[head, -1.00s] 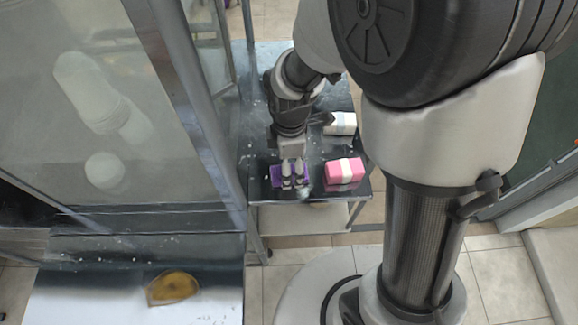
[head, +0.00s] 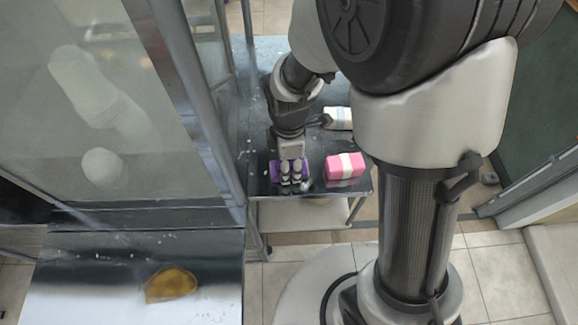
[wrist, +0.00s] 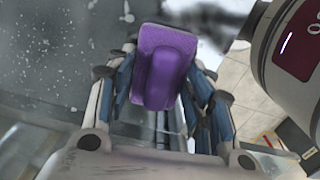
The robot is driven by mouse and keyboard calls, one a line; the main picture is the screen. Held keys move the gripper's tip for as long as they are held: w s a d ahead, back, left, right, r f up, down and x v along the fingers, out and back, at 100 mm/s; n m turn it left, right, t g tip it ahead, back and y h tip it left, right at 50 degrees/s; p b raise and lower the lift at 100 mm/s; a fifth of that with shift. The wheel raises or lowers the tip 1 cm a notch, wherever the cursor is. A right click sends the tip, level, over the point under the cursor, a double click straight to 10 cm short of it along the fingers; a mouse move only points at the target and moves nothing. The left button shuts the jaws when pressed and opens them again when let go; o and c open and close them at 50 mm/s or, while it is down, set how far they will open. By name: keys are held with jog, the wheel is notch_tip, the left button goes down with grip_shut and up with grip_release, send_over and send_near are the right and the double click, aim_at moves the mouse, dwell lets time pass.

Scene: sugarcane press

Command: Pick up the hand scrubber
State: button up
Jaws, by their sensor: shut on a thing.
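The hand scrubber (wrist: 165,68) is a purple block with a raised purple grip along its middle. In the wrist view it sits between the two fingers of my gripper (wrist: 160,92), which is shut on it. In the head view the scrubber (head: 274,172) shows as a purple patch beside and behind the fingertips of my gripper (head: 291,182), over the front part of a dark metal table (head: 256,150). The fingers partly cover it there. I cannot tell whether it touches the table top.
A pink pack with a white band (head: 344,166) stands close to the right of my gripper. A white pack (head: 338,118) lies farther back. A metal-framed glass panel (head: 110,110) rises at left. A yellow-brown item (head: 171,284) lies on the nearer surface.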

jog(key=shift+c, duration=0.8)
jog(key=shift+r, duration=0.15)
jog(key=shift+r, duration=0.3)
notch_tip(320, 180, up, 20)
jog(key=s+p, duration=0.1)
jog(key=p, duration=0.5)
jog(key=shift+f, duration=0.2)
jog(key=shift+d, duration=0.1)
